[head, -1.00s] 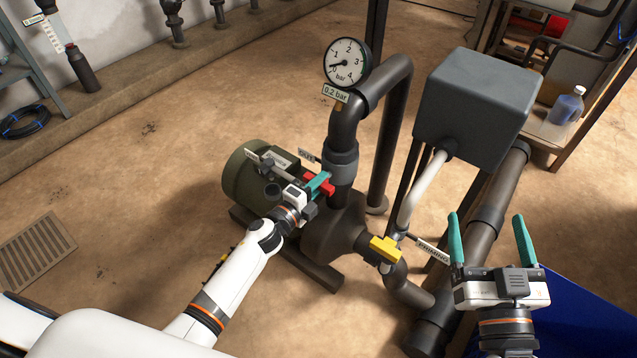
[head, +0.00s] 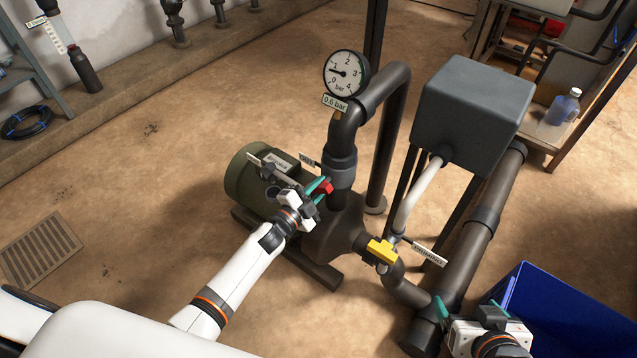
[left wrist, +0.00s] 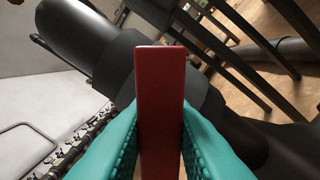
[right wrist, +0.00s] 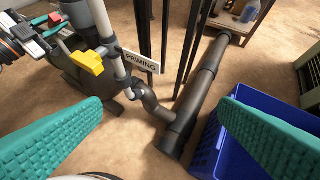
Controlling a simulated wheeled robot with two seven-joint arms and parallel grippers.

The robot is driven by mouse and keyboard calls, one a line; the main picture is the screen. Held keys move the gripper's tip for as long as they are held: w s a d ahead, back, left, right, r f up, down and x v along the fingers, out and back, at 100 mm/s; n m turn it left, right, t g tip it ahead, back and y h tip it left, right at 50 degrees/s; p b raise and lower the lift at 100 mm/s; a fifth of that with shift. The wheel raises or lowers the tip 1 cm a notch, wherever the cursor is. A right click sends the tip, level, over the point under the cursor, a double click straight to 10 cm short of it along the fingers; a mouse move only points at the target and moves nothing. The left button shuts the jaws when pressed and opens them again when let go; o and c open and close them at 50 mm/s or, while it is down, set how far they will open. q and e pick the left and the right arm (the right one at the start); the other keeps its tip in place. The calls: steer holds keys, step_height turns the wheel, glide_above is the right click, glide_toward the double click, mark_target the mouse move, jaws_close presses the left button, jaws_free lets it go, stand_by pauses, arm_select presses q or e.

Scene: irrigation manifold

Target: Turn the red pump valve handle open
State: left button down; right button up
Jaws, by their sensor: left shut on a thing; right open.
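The red pump valve handle (head: 327,187) is on the dark pipe above the pump (head: 330,228). My left gripper (head: 318,186) is shut on it. In the left wrist view the red handle (left wrist: 160,100) stands between the two teal fingers, which touch both its sides. Part of the handle is hidden by the gripper in the head view. The gauge (head: 346,73) above has a tag reading 0.6 bar. My right gripper (head: 470,308) is low at the right, apart from everything; in its wrist view the teal fingers (right wrist: 160,135) are wide apart and empty.
A yellow handle (head: 382,251) with a priming tag (head: 428,252) is right of the pump. A grey box (head: 473,105) stands behind it. A blue crate (head: 560,300) lies beside my right gripper. A bottle (head: 564,107) stands on a shelf at the right.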

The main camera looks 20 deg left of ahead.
arm_select(q)
steer(key=n+p, duration=0.2)
steer(key=n, duration=0.2)
steer(key=shift+n, duration=0.8)
steer(key=n+p, duration=0.1)
steer(key=n, duration=0.4)
steer(key=shift+p, duration=0.3)
arm_select(e)
steer(key=s+d+f+g+h, duration=0.1)
steer(key=s+d+g, duration=0.2)
steer(key=s, duration=0.6)
steer(key=g, duration=0.2)
steer(key=shift+f+g, duration=0.25)
steer(key=shift+g, duration=0.15)
arm_select(q)
steer(key=shift+f+n, duration=0.1)
steer(key=shift+n, duration=0.2)
steer(key=c, duration=1.3)
jaws_free()
steer(key=shift+s, duration=0.1)
